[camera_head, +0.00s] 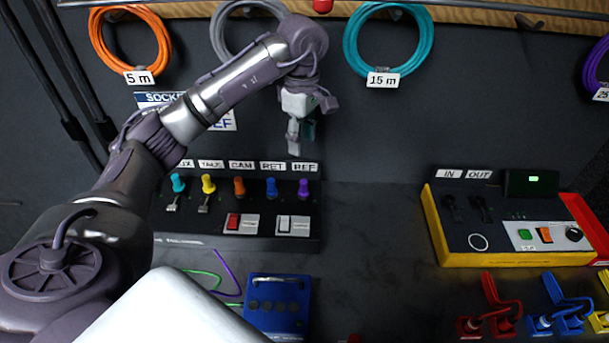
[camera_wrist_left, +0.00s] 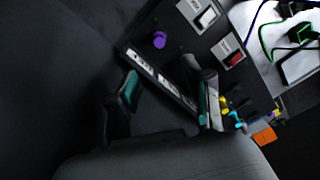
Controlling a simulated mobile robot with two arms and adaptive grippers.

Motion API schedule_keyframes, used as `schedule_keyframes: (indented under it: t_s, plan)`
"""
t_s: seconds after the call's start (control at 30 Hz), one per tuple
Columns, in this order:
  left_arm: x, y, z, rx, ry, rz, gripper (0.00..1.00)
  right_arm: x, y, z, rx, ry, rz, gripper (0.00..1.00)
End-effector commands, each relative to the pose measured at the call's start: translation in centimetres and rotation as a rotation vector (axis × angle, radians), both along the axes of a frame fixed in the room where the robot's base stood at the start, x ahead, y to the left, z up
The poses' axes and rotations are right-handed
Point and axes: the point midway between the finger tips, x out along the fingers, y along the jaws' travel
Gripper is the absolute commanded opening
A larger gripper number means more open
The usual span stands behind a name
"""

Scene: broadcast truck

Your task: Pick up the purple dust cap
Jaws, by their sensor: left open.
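The purple dust cap (camera_head: 303,188) sits under the REF label at the right end of a row of coloured caps on the black panel (camera_head: 262,243). In the left wrist view the purple cap (camera_wrist_left: 159,39) shows beyond the fingertips, above and between them. My left gripper (camera_head: 301,138) hangs fingers down, above and behind the REF label in the head view, apart from the cap. Its two green-padded fingers (camera_wrist_left: 166,98) are spread with nothing between them. My right gripper is not in view.
Blue (camera_head: 271,187), orange (camera_head: 239,187), yellow (camera_head: 208,184) and teal (camera_head: 178,182) caps stand left of the purple one. Red and white rocker switches (camera_head: 234,221) lie in front. A yellow-edged control box (camera_head: 510,260) is at right. Coiled cables hang on the back wall.

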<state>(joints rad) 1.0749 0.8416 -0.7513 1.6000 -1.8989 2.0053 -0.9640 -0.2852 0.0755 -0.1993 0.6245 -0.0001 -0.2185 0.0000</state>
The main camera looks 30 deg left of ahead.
Motion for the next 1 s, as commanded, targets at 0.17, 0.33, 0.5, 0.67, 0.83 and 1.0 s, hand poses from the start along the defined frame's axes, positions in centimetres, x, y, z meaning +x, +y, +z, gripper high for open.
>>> schedule_keyframes:
  t_s: [0.17,0.33,0.5,0.67,0.83,1.0]
  plan:
    - [-0.2,0.0,-2.9,0.004,0.007,-0.002,0.50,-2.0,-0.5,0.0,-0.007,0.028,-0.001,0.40]
    - [-0.3,0.0,-6.1,0.004,0.006,0.000,0.50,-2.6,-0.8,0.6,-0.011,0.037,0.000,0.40]
    - [-0.2,0.0,-8.0,0.004,0.004,0.000,0.50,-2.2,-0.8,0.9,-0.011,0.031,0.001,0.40]
    - [-0.2,-0.2,-9.1,0.002,0.005,0.000,0.50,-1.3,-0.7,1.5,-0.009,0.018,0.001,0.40]
    - [-0.2,-0.6,-11.5,0.001,0.007,0.000,0.50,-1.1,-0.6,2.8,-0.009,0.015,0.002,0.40]
    - [-0.1,-0.4,-13.4,0.003,0.003,0.000,0.50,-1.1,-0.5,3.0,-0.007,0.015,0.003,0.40]
